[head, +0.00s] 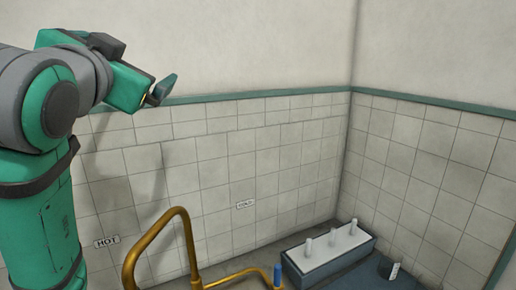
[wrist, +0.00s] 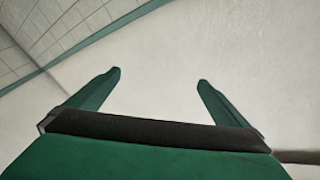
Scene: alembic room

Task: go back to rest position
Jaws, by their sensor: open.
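My gripper (head: 157,92) is raised at the upper left in the head view, in front of the wall near the green trim strip. In the wrist view my gripper (wrist: 160,82) shows two green fingers spread wide apart, with nothing between them. The gripper is empty and touches nothing that I can see.
A brass pipe rail (head: 186,225) stands at the lower middle, with a blue piece (head: 277,276) beside it. A box (head: 328,252) with white pegs sits in the corner. HOT (head: 106,242) and second (head: 245,204) labels are on the tiles. A dark cup-like object (head: 386,268) is at right.

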